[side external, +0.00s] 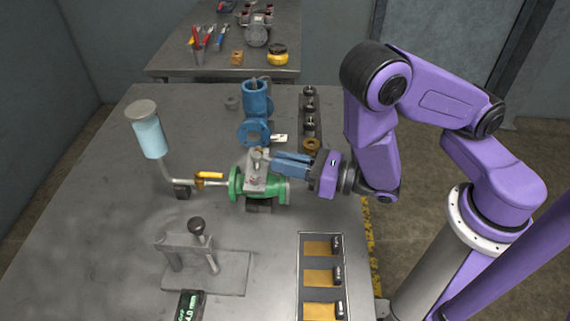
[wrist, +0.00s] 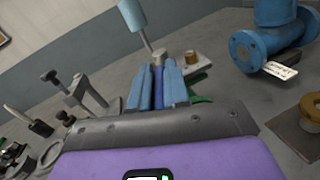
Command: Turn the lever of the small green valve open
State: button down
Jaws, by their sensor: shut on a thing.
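My gripper (side external: 279,163) reaches in level from the right, just above the valve. Its two light blue fingers are shut on a darker blue strip, which looks like the valve's lever (wrist: 158,88). The fingers hide most of the lever, so its exact angle is hard to tell.
A blue flanged valve (side external: 257,100) with a white tag stands behind. A grey stand with a knob (side external: 185,245) and a tray (side external: 301,265) lie in front.

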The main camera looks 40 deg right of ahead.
jog(key=shift+w+d+n+g+y, duration=0.15)
jog(key=shift+d+n+g+y, duration=0.1)
jog(key=shift+n+g+y, duration=0.45)
jog(key=c, duration=1.1)
grip_release()
jog(key=shift+d, duration=0.1)
notch_tip(320, 180, up, 7)
jog(key=s+d, duration=0.1)
jog(key=s, duration=0.1)
jog(key=shift+s+d, duration=0.2)
jog(key=shift+d, duration=0.1)
